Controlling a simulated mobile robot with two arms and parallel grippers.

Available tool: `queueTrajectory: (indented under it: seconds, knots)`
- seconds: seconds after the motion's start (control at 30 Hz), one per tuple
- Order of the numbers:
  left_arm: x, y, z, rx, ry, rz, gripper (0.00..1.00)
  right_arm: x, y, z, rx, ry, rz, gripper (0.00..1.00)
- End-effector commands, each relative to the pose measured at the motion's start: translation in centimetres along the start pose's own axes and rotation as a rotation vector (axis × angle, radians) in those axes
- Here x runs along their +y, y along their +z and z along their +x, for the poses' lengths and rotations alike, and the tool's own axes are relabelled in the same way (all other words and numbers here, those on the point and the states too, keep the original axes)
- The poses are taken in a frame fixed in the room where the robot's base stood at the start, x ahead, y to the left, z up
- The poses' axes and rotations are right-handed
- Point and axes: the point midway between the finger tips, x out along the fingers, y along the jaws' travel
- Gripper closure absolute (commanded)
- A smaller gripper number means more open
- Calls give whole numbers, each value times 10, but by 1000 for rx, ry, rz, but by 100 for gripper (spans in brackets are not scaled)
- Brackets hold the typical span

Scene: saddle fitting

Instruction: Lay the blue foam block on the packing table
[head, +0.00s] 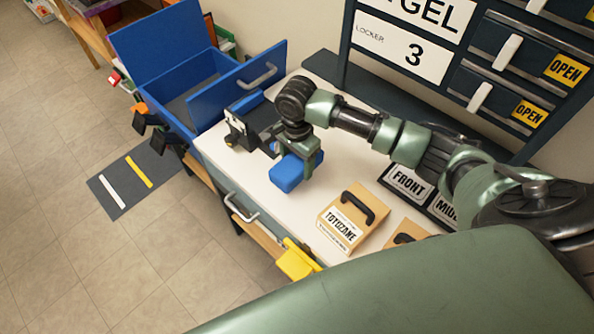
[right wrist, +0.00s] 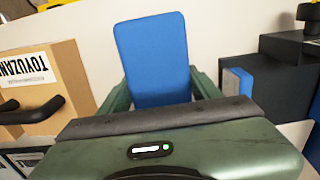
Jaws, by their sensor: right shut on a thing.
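The blue foam block (head: 287,173) is in my right gripper (head: 301,157), over the white top of the packing table (head: 262,204). In the right wrist view the block (right wrist: 155,60) sticks out between the two green fingers (right wrist: 160,92), with the white tabletop behind it. I cannot tell whether the block touches the table. My right gripper is shut on it and hides part of it. My left gripper is in neither view.
A labelled cardboard box (head: 345,218) with a black handle stands right of the block. A dark device (head: 245,125) with a blue part stands left of it. A blue open chest (head: 180,75) is beyond the table's left end. Bare tabletop lies in front of the block.

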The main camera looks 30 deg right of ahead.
Motion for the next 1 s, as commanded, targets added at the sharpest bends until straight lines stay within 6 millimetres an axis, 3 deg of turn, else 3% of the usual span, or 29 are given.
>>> queueTrajectory:
  seconds: [0.4,0.8,0.83,0.9,1.0]
  knots:
    - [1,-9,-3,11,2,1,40,0,1,48,0,1,-1,76]
    - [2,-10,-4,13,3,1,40,0,0,52,0,0,-1,76]
    - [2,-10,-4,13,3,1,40,0,0,52,0,-1,-1,31]
    - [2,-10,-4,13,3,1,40,0,0,52,0,-1,-1,15]
    - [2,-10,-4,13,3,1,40,0,0,52,0,0,-1,15]
